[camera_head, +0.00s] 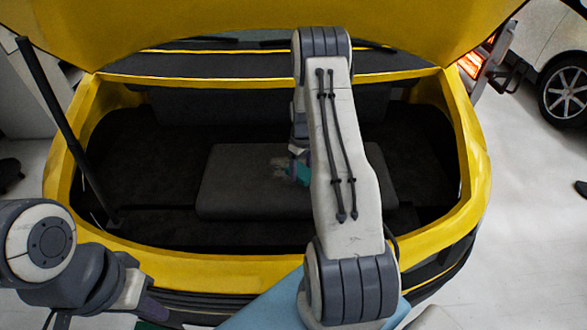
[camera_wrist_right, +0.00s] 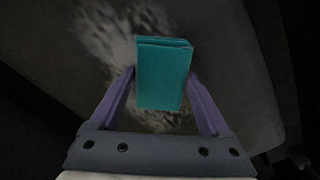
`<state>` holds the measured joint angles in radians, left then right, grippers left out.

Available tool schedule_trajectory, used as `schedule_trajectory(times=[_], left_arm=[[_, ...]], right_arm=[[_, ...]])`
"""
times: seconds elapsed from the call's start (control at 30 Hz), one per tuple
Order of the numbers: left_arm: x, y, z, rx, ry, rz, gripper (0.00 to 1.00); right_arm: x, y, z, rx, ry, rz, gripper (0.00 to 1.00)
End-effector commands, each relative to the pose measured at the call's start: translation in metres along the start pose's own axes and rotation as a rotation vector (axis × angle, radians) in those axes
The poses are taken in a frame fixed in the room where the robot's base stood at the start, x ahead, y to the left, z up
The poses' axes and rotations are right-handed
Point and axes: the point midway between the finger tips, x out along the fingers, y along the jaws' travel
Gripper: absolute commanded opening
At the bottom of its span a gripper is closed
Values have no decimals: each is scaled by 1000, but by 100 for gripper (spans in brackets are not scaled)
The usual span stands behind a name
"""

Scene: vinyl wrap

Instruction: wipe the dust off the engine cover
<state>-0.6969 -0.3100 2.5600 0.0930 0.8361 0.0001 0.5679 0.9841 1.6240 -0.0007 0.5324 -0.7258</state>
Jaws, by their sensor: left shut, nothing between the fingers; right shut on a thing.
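The engine cover (camera_head: 240,185) is a dark grey flat slab in the open bay of the yellow car. Its surface fills much of the right wrist view (camera_wrist_right: 235,45). A pale patch of dust (camera_wrist_right: 105,35) shows on it, around and below a folded teal cloth (camera_wrist_right: 162,80). My right gripper (camera_wrist_right: 160,75) is shut on the cloth, over the cover; I cannot tell whether the cloth touches it. In the head view, my right arm hides much of the cloth (camera_head: 300,172). My left gripper (camera_head: 152,308) is shut and empty at the lower left, outside the bay.
The yellow bay rim (camera_head: 200,262) surrounds the cover, with the raised yellow lid (camera_head: 230,20) above. A dark strut (camera_head: 55,100) stands at the left. A light blue surface (camera_head: 265,305) lies at the front. A white car (camera_head: 550,50) stands at the right.

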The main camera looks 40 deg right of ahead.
Motion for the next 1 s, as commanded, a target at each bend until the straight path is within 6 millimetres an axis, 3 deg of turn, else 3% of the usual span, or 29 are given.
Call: schedule_trajectory(times=[1.0], left_arm=[[0,0,0,0,0,0,0]], right_arm=[[0,41,43,2,-1,0,36]])
